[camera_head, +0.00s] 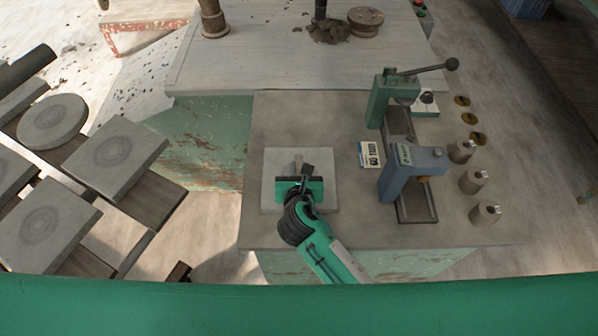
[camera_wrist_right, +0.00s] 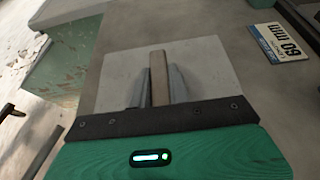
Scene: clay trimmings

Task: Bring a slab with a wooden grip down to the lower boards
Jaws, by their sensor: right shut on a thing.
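A square grey slab (camera_head: 324,200) lies on the grey worktop, left of the vise-like press. A wooden grip (camera_head: 298,158) stands on the middle of the slab. It also shows in the right wrist view (camera_wrist_right: 159,78), between the two grey fingers of my right gripper (camera_wrist_right: 160,84). My right gripper (camera_head: 298,178) is over the slab and shut on the wooden grip. I cannot tell whether the slab is lifted off the worktop. The lower boards (camera_head: 155,197) are at the left, with several grey slabs (camera_head: 116,157) on them. My left gripper is not in view.
A gap of floor separates the worktop (camera_head: 290,117) from the boards.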

